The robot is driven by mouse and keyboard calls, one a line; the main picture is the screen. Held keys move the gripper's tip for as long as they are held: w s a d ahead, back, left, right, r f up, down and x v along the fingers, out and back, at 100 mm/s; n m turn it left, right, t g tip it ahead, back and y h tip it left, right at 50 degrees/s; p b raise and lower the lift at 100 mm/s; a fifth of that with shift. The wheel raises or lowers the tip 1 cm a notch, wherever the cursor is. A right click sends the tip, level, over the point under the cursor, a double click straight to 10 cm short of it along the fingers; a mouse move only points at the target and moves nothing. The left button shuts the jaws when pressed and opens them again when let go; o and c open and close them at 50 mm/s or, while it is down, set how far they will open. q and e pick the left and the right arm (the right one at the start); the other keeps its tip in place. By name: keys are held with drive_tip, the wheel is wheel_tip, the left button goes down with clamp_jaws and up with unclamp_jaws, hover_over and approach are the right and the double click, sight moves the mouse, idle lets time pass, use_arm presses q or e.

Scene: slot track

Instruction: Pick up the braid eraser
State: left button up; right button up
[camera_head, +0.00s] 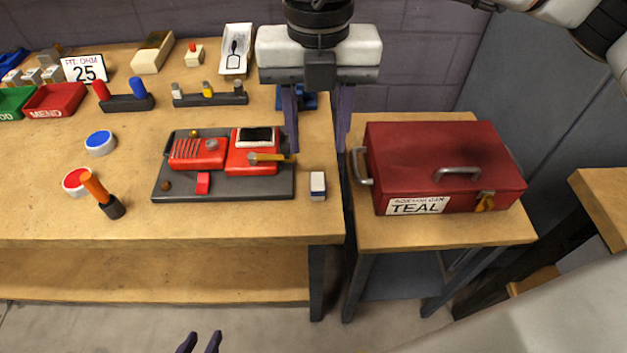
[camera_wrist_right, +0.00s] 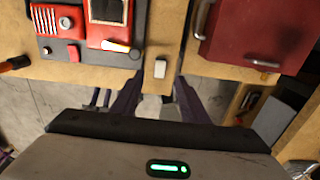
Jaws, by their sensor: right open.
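My left gripper (camera_head: 200,342) shows only as two purple fingertips at the bottom edge, apart and empty.
A red toolbox (camera_head: 440,160) labelled TEAL stands on a lower side table to the right. Bench wood around the block is clear. An orange-handled tool (camera_head: 100,193) stands further left.

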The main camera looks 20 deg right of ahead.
sight(318, 180)
drive_tip(key=f, duration=0.9)
drive_tip(key=shift+s, duration=0.3)
drive_tip(key=shift+c, duration=0.5)
clamp_jaws()
